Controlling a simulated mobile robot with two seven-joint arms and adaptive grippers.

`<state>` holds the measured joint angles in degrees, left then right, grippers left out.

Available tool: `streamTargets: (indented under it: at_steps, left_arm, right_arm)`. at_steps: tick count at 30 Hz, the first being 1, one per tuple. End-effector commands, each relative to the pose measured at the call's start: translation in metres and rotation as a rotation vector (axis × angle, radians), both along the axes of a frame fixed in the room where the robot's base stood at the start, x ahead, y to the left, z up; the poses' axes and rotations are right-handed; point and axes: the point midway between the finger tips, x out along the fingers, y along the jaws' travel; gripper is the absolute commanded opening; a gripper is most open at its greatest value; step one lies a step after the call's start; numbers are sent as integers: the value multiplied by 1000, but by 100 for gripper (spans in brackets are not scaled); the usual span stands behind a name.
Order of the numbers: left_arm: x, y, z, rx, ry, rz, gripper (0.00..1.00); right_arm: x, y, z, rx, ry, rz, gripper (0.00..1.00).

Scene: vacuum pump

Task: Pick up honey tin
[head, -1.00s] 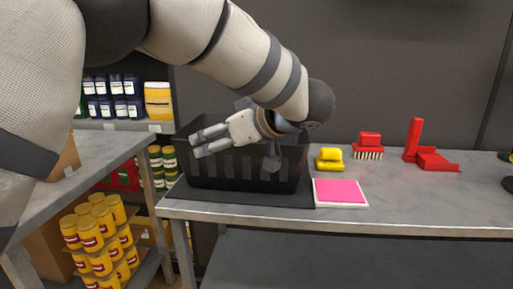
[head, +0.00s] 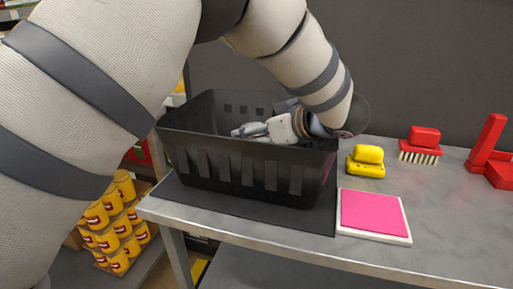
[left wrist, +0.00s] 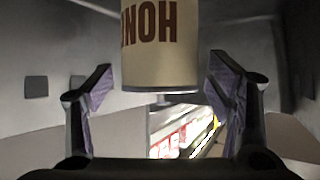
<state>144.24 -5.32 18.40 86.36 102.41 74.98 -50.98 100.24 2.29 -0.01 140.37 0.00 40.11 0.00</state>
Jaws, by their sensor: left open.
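The honey tin (left wrist: 160,45) shows in the left wrist view as a cream cylinder with dark brown lettering, upside down in that picture. It is at the top centre, beyond and between the fingertips, and its upper part is cut off by the frame. My left gripper (left wrist: 160,80) is open, with a finger on each side and a gap to the tin. In the head view my left gripper (head: 250,131) is low inside the black basket (head: 240,172), partly hidden by its front wall. The tin is hidden in the head view. My right gripper is not in view.
The basket stands on a dark mat (head: 230,207) on the grey table. To its right are a pink pad (head: 373,214), a yellow block (head: 366,160), a red brush (head: 421,146) and a red stand (head: 490,155). Yellow tins (head: 115,222) are stacked at lower left.

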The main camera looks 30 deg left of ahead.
Motion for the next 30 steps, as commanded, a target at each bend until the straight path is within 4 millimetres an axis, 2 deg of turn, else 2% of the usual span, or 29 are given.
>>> streamTargets:
  at_steps: [8, 15, 16, 17, 24, 25, 30]
  left_arm:
    - [13, 39, -22, -1, 0, 2, 74]
    - [15, 43, -23, 0, -2, 0, 74]
    - [15, 43, -23, 0, -2, 0, 72]
    - [15, 43, -23, 0, -2, 0, 65]
    - [15, 43, -23, 0, -2, 0, 11]
    - [15, 43, -23, 0, -2, 0, 8]
    - [16, 43, -22, 1, -4, 0, 7]
  right_arm:
    - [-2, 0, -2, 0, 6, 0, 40]
    - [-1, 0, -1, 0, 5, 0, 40]
    - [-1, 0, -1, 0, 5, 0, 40]
    - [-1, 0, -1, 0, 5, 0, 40]
    - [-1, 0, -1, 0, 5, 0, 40]
    - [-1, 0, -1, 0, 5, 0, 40]
    - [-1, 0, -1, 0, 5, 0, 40]
